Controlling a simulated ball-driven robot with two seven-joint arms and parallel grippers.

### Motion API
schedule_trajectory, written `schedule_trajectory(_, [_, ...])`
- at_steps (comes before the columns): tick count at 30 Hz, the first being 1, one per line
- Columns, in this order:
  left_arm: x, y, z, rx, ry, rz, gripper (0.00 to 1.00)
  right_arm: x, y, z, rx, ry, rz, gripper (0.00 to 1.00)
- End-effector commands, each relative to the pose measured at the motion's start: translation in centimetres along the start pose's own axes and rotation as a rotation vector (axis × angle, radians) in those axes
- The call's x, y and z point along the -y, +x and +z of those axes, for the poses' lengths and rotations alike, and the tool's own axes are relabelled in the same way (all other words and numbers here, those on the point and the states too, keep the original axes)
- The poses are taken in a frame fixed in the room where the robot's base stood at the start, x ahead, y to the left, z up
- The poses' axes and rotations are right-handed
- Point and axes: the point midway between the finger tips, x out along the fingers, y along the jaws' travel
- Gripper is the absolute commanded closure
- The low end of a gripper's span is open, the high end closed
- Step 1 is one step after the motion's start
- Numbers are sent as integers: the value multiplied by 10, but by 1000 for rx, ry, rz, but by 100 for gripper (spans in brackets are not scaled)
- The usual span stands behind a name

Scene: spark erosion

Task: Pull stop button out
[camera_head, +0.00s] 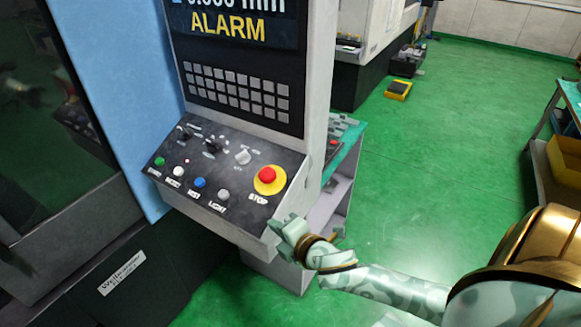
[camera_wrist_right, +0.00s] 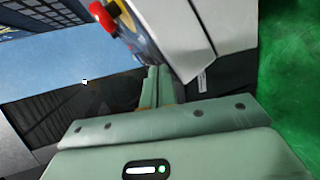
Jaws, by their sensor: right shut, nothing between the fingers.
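The red stop button (camera_head: 267,174) sits on a yellow round base at the right end of the sloped control panel (camera_head: 180,190), above the label STOP. It also shows at the top of the right wrist view, where the red button (camera_wrist_right: 102,18) stands out from the panel. My right gripper (camera_head: 280,226) is at the panel's lower right corner, below and right of the button and apart from it. Its fingers (camera_wrist_right: 154,78) are shut together and empty. Whether they touch the panel's edge I cannot tell. My left gripper is not in view.
Left of the button are several knobs and coloured push buttons, including a blue one (camera_head: 199,182) and a white one (camera_head: 223,194). The screen (camera_head: 235,25) above reads ALARM over a keypad (camera_head: 238,92). A teal-topped cart (camera_head: 343,150) stands behind the panel. Green floor right of it is open.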

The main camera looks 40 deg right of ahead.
Motion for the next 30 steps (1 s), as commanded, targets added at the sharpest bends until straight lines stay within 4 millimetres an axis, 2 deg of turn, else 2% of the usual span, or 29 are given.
schedule_trajectory(1, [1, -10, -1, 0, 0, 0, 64, -33, 0, 1, -50, -134, 76, 100])
schedule_trajectory(5, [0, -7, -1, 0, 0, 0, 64, -50, 19, 9, -196, -501, 214, 100])
schedule_trajectory(8, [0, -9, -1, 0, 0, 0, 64, -64, 24, 27, -314, -831, 316, 100])
schedule_trajectory(11, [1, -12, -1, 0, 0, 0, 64, -72, 20, 64, -431, -1171, 388, 100])
schedule_trajectory(12, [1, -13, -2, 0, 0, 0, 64, -74, 16, 82, -478, -1296, 404, 100])
schedule_trajectory(15, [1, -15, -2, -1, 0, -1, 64, -77, 1, 126, -578, -1530, 421, 100])
schedule_trajectory(18, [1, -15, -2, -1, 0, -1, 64, -78, -13, 155, -642, -1650, 421, 100])
schedule_trajectory(20, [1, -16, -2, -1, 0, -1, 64, -79, -17, 164, -661, -1684, 421, 100])
schedule_trajectory(30, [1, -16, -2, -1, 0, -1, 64, -78, -19, 166, -673, -1698, 424, 100])
